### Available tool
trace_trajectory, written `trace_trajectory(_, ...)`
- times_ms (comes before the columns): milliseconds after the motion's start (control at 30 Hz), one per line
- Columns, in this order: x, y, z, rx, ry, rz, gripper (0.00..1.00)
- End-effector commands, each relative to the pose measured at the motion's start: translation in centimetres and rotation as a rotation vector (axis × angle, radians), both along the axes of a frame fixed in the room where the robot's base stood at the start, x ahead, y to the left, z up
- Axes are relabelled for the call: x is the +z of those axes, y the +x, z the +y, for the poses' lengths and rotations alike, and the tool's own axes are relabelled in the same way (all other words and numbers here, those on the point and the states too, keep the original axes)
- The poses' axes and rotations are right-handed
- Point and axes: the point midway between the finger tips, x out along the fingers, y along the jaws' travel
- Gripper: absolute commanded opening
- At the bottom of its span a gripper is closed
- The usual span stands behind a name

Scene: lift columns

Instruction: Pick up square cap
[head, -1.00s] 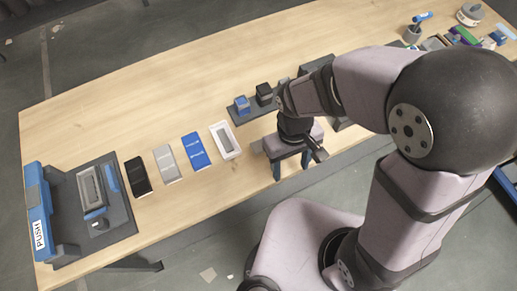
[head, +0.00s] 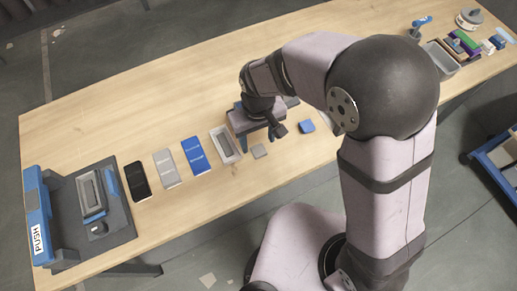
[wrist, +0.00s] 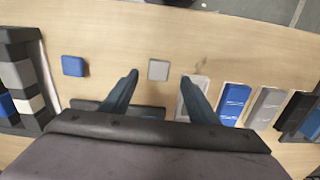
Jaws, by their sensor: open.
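Two small flat squares lie on the table, one grey (head: 259,151) and one blue (head: 307,126). I cannot tell which one is the square cap. In the wrist view, the grey square (wrist: 158,70) lies ahead of the gap between my fingers, and the blue square (wrist: 74,66) lies to its left. My gripper (head: 258,127) is open and empty, above the table just behind the grey square in the head view. The wrist view shows both fingers spread apart (wrist: 158,95). A dark tray (wrist: 88,105) with a blue piece on it is partly hidden beneath my gripper.
A white open box (head: 225,146) stands left of my gripper. Blue (head: 196,157), grey (head: 167,168) and black (head: 137,181) flat pieces lie further left. A dark fixture with a blue PUSH block (head: 38,216) is at the far left. A grey bin (head: 442,62) stands at the right.

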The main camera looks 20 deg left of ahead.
Motion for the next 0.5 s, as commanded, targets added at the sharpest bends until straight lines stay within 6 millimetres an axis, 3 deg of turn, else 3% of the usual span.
trace_trajectory(267,-0.7,0.0,-0.1,0.0,-0.001,0.001,0.55)
trace_trajectory(500,-2.9,0.3,-0.2,-0.001,-0.003,0.004,0.55)
